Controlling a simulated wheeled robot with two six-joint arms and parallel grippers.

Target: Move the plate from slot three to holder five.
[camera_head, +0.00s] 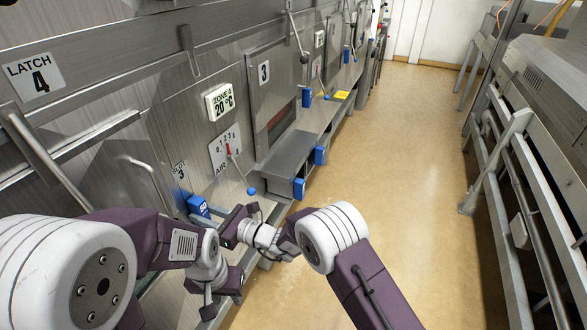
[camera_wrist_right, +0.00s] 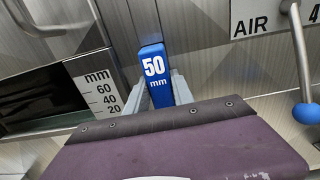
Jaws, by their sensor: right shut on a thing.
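A blue tab marked 50 mm (camera_wrist_right: 155,75) stands between the grey fingers of my right gripper (camera_wrist_right: 159,92) in the right wrist view. My right gripper (camera_head: 222,222) is shut on this tab. Any plate body behind the tab is hidden. My left gripper (camera_head: 208,300) hangs lower, close to the wall's base, and I cannot tell its opening. I cannot make out a label for holder five.
A mm scale (camera_wrist_right: 101,92) is left of the tab. A steel shelf (camera_head: 285,155) projects farther along. The floor (camera_head: 400,200) is clear.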

